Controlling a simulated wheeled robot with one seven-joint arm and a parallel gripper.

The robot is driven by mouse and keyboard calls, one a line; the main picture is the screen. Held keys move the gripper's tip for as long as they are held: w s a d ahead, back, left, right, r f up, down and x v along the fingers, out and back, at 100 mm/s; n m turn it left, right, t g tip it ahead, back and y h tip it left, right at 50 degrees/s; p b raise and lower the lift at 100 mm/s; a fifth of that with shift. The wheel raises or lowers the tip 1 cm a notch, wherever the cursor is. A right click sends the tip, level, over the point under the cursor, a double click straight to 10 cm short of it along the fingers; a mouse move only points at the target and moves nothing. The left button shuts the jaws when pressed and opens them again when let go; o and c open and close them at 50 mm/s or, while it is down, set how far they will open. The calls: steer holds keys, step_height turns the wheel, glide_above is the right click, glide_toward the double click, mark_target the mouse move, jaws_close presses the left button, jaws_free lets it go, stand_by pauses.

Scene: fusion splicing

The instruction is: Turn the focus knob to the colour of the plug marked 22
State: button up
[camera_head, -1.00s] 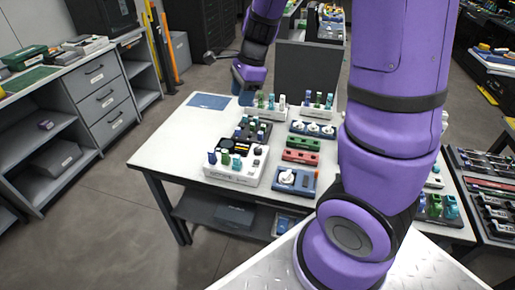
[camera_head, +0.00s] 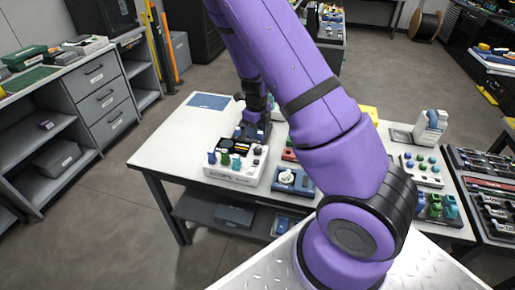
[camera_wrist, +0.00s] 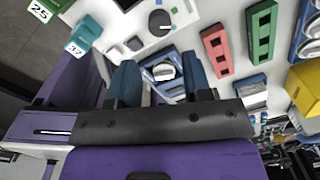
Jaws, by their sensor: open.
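My gripper (camera_head: 254,130) is above the white device (camera_head: 235,170) on the table. In the wrist view its two blue fingers (camera_wrist: 158,65) are apart with nothing between them. A black knob with a light mark (camera_wrist: 160,23) is on the white device, beyond the fingertips. A white knob (camera_wrist: 164,71) on a blue box shows past the gap between the fingers; the box is also in the head view (camera_head: 293,180). I cannot tell which is the focus knob. A plug marked 25 (camera_wrist: 40,11) and a teal plug marked 37 (camera_wrist: 82,37) show. No mark 22 is readable.
A red block (camera_wrist: 216,50) and a green block (camera_wrist: 261,31) lie beside the blue box. A plug board (camera_head: 422,170) and a white stand (camera_head: 431,126) are on the right of the table. The table's back left has a blue mat (camera_head: 208,101) and free room.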

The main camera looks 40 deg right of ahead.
mark_target(257, 149)
step_height(257, 149, down, 9)
steer(key=shift+d+f, duration=0.1)
stand_by(0.3)
steer(key=c, duration=0.6)
steer(key=shift+c, duration=0.2)
